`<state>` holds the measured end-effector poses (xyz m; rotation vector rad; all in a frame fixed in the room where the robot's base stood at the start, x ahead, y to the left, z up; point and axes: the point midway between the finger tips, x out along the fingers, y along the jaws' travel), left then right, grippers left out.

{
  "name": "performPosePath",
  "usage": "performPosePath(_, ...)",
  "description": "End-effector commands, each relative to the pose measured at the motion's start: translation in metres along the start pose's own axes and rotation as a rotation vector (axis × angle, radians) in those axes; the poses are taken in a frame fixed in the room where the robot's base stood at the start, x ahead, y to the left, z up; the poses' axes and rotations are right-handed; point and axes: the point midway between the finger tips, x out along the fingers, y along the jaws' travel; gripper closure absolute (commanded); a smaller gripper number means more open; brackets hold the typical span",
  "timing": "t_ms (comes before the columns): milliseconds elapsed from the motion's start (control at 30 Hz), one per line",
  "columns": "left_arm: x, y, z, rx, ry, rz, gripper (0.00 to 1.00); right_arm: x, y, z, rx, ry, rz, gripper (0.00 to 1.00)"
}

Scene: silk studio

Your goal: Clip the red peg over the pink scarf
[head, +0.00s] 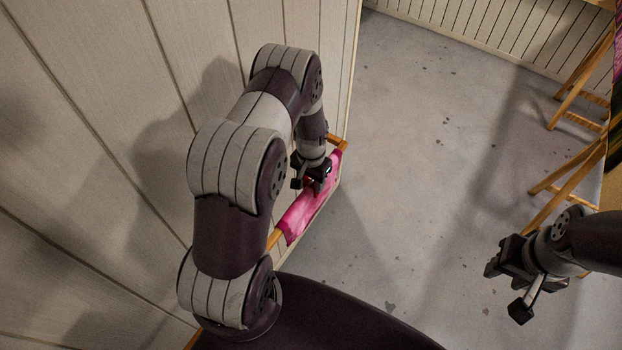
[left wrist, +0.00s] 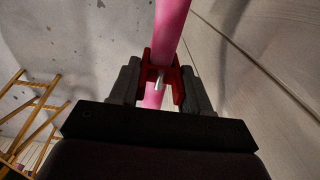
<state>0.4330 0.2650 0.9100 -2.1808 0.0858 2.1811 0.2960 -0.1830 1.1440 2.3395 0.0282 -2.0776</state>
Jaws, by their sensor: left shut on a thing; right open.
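The pink scarf (head: 302,217) hangs over a wooden rail (head: 273,239) along the panelled wall. My left gripper (head: 311,181) is directly above the scarf, pointing down at it. In the left wrist view, the left gripper (left wrist: 160,82) is shut on the red peg (left wrist: 177,86), which has a silvery pin at its middle. The scarf (left wrist: 171,22) runs behind the peg there and shows beyond and between its legs. I cannot tell whether the legs straddle the scarf or only line up with it. My right gripper (head: 506,289) is open and empty, over the floor at right.
The panelled wall (head: 120,130) is close on the left of my left arm. Wooden trestle stands (head: 565,185) are at right, beyond the right gripper. The grey floor (head: 430,150) between is clear.

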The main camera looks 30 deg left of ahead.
Motion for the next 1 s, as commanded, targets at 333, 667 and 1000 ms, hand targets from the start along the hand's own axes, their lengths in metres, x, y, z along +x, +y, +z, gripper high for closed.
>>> performPosePath(333, 0.0002, 0.0, 0.0, 0.0, 0.0, 0.0, 0.82, 0.0003, 0.0, 0.0, 0.0, 0.0, 0.0, 0.57)
performPosePath(667, 0.0061, 0.0, 0.0, 0.0, 0.0, 0.0, 0.82, 0.0054, 0.0, 0.0006, 0.0, 0.0, 0.0, 0.57)
performPosePath(1000, 0.0061, 0.0, 0.0002, 0.0, 0.0, 0.0, 0.23, 0.0051, 0.0, 0.0006, 0.0, 0.0, 0.0, 0.57)
